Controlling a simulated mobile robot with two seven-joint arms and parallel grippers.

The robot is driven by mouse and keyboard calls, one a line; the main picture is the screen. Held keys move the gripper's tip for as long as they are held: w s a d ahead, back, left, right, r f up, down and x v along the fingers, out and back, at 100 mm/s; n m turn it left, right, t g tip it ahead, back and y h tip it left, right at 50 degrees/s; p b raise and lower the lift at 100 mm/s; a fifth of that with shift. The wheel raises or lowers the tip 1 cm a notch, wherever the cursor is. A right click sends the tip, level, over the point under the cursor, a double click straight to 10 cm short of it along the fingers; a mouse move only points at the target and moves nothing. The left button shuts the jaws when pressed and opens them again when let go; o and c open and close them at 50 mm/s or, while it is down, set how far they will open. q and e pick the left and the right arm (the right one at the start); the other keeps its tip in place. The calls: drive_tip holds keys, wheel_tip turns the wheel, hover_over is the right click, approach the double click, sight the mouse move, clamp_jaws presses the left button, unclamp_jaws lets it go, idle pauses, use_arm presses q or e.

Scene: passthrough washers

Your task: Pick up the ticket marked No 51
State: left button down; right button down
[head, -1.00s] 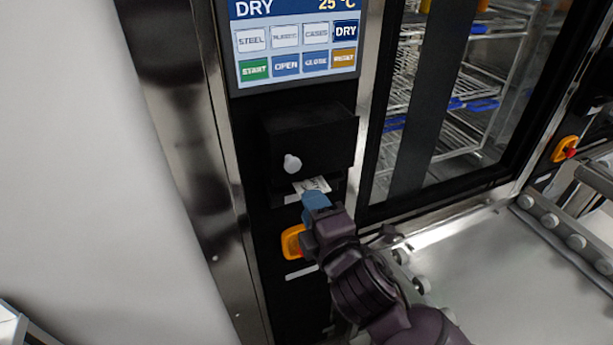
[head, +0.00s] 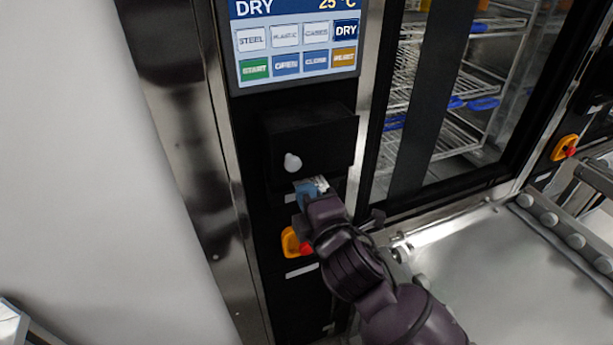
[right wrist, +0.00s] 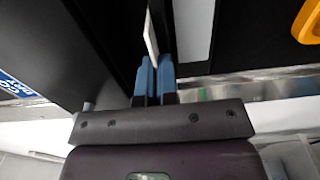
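A white paper ticket (head: 321,183) sticks out below the black printer box on the machine's control column. Its number cannot be read. My right gripper (head: 308,192) is at the ticket, its blue fingertips overlapping it in the head view. In the right wrist view the ticket (right wrist: 151,36) shows edge-on as a thin white strip. Its near end reaches between the two blue fingertips of my right gripper (right wrist: 157,64). A narrow gap shows between the fingers, so they look slightly open around the ticket. My left gripper is not in view.
The black box (head: 308,143) with a pale knob (head: 292,162) juts out just above the gripper. An orange-and-red emergency stop (head: 294,243) sits just below it. A touch panel (head: 296,45) is above. A glass door with racks and a metal roller table (head: 500,270) are right.

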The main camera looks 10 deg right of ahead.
drive_tip(key=shift+r, duration=0.1)
drive_tip(key=p+v, duration=0.1)
drive_tip(key=v, duration=1.7)
